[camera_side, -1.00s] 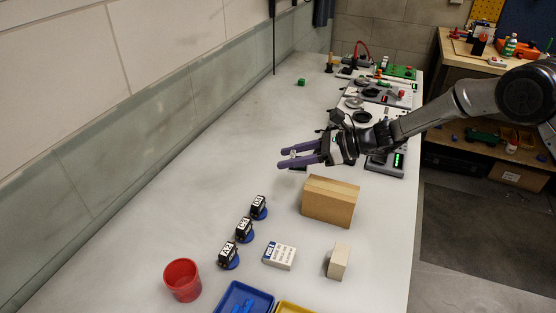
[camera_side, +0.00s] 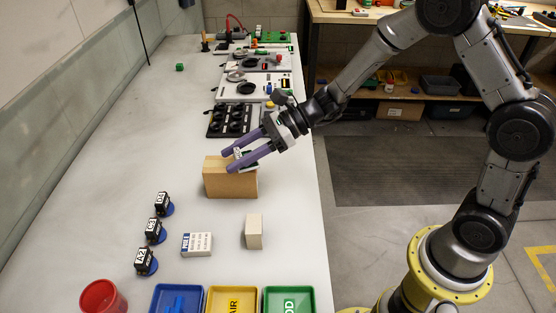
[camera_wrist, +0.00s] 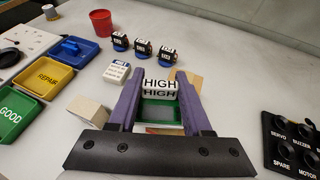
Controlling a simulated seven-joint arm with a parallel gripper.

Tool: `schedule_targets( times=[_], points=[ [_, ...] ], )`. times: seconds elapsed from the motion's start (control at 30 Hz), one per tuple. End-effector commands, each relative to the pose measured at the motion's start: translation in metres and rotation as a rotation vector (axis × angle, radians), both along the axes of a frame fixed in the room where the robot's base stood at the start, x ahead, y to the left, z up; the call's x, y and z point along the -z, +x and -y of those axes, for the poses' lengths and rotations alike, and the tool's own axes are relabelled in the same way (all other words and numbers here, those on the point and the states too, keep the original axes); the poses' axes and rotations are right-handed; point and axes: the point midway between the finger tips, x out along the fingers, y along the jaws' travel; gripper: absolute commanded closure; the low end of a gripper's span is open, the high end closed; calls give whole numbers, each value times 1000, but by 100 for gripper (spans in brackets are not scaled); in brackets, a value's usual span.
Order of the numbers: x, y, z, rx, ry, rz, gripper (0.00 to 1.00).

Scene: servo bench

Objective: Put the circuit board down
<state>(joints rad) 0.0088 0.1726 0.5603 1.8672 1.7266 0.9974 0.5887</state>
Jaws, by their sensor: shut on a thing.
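My gripper (camera_side: 230,160) is shut on the circuit board (camera_wrist: 160,112), a small green board with a pale edge. A white part reading "HIGH" (camera_wrist: 159,84) shows at its far end, between the purple fingers. In the side view only a little of the board (camera_side: 248,158) shows between the fingers. My gripper holds it over the cardboard box (camera_side: 230,184), whose tan top also shows beneath and beside the fingers in the wrist view. I cannot tell whether the board touches the box.
Blue (camera_side: 177,300), yellow "REPAIR" (camera_wrist: 48,76) and green "GOOD" (camera_wrist: 14,116) trays line the front. A red cup (camera_side: 103,297), several black servos (camera_side: 155,231), a white labelled box (camera_side: 197,244) and a beige block (camera_side: 253,231) stand nearby. A black knob panel (camera_side: 235,121) lies behind.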

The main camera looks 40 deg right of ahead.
Motion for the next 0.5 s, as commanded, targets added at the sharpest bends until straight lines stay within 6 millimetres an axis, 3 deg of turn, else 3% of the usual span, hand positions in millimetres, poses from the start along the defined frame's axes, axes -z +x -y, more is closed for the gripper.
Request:
schedule_targets(
  times=[0.1,0.3,0.5],
  points=[
    [-2,-33,41,40,5,-8,100],
    [-9,-84,97,145,21,-13,100],
    [-13,-108,134,267,22,-11,100]
  ],
)
